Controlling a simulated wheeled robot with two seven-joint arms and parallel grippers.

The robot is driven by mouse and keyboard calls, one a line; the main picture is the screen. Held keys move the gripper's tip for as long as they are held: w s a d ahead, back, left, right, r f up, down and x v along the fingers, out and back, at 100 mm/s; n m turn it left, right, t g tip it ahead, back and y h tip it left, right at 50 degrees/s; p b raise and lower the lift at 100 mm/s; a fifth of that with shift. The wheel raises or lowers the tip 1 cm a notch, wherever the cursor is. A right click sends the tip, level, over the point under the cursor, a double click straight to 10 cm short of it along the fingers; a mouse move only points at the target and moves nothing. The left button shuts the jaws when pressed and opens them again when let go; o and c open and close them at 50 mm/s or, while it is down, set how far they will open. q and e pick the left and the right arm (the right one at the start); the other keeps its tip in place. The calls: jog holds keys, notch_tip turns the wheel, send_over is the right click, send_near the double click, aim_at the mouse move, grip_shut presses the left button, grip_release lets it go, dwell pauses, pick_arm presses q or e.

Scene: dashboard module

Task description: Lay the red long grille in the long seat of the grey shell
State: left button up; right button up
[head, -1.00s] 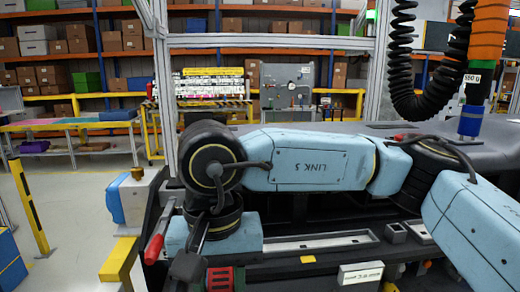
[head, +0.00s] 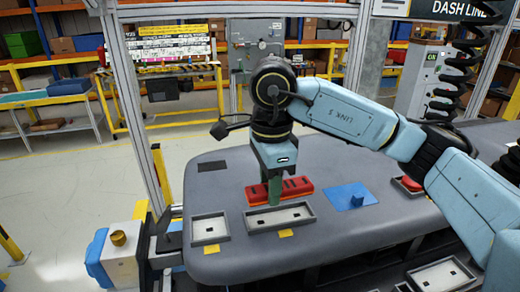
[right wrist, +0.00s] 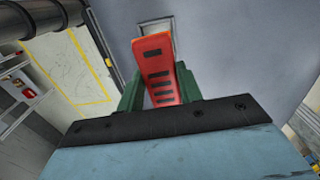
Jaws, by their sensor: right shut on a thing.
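The red long grille (head: 296,186), a red bar with dark slots, is held level over the grey shell (head: 240,178). My right gripper (head: 274,192) has its green fingers shut on the grille. In the right wrist view the grille (right wrist: 158,66) sits between the two green fingers (right wrist: 160,88). The long seat (head: 300,213), a pale framed recess, lies just in front of and below the grille in the head view. The grille appears above the seat and apart from it; the exact height is hard to tell. My left gripper is not in view.
A smaller framed seat (head: 210,229) is left of the long seat. A blue piece (head: 340,198) lies on the shell to the right. A red piece (head: 411,184) sits farther right. Another pale framed recess (head: 442,275) is at the lower right. Yellow tabs mark the seats.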

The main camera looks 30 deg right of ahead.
jog(key=shift+w+d+r+m, duration=0.1)
jog(key=shift+w+d+m, duration=0.1)
jog(key=shift+d+m, duration=0.1)
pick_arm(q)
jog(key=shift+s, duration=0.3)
pick_arm(e)
jog(key=shift+s, duration=0.1)
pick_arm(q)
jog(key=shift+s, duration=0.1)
pick_arm(e)
jog(key=shift+s, duration=0.1)
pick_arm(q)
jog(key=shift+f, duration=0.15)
pick_arm(e)
jog(key=shift+a, duration=0.1)
